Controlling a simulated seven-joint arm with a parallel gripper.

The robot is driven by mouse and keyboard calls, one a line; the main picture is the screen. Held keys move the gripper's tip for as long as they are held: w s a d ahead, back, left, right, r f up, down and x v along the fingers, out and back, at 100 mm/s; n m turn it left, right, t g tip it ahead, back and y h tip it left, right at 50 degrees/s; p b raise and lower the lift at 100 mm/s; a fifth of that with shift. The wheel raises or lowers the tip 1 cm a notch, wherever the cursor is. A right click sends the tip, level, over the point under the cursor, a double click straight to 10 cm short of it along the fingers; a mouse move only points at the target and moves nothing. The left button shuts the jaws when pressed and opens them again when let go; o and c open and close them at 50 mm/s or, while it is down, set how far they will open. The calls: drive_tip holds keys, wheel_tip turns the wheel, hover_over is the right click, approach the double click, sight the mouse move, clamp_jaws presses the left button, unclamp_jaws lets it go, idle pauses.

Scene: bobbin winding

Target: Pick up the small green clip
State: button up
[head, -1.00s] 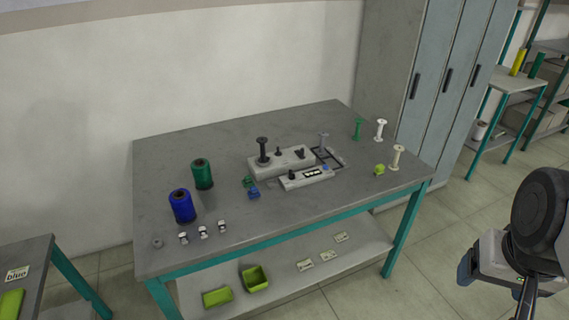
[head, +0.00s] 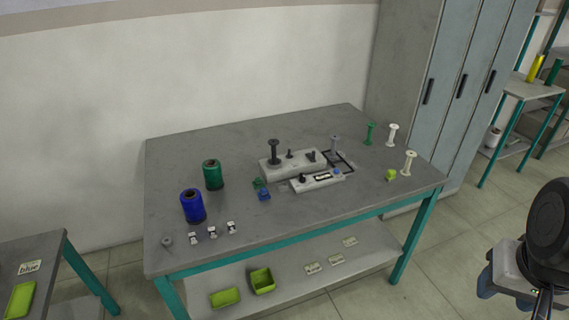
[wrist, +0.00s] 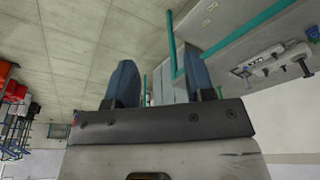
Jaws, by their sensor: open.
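A small dark green clip (head: 259,183) lies on the table (head: 225,145), touching or close beside a small blue clip (head: 264,194). They are left of the grey winding device (head: 292,163). A small lime-green piece (head: 391,174) lies farther right, near a cream bobbin (head: 409,163). My gripper (wrist: 160,80) shows two blue fingers spread apart with nothing between them. In the head view my arm is at the lower right, off the table's right side and far from the clip.
Green (head: 212,175) and blue (head: 192,206) thread spools stand left of the clips. Several small white-and-dark pieces (head: 212,232) lie near the front left edge. Green (head: 370,134) and white (head: 392,135) bobbins stand at right. A shelf below holds lime bins (head: 262,281). Tall lockers (head: 440,90) stand behind at right.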

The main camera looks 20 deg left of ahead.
drive_tip(key=w+a+r+m+g, duration=0.1)
drive_tip(key=w+a+m, duration=0.1)
drive_tip(key=w+a, duration=0.8)
drive_tip(key=w+a+r+m, duration=0.1)
drive_tip(key=w+a, duration=0.5)
drive_tip(key=w, duration=0.8)
drive_tip(key=w+a+f+m, duration=0.1)
drive_tip(key=w+a+f, duration=0.2)
drive_tip(key=w+a, duration=0.45)
drive_tip(key=w+a+f+m, duration=0.2)
drive_tip(key=w+a+f, duration=0.15)
drive_tip(key=a, duration=0.75)
drive_tip(key=w+a+f+m, duration=0.1)
drive_tip(key=a+f, duration=0.4)
drive_tip(key=a, duration=0.4)
drive_tip(key=w+a+f+g, duration=0.1)
drive_tip(key=w+a+f, duration=0.1)
drive_tip(key=a+f, duration=0.4)
drive_tip(key=w+a+f+m, duration=0.1)
drive_tip(key=a+f, duration=0.4)
drive_tip(key=a, duration=0.7)
drive_tip(key=shift+w+a+f+m+g, duration=0.3)
drive_tip(key=shift+w+a+f, duration=0.05)
drive_tip(key=shift+w, duration=0.25)
drive_tip(key=shift+a+f, duration=0.25)
drive_tip(key=shift+a, duration=0.15)
drive_tip(key=shift+s, duration=0.1)
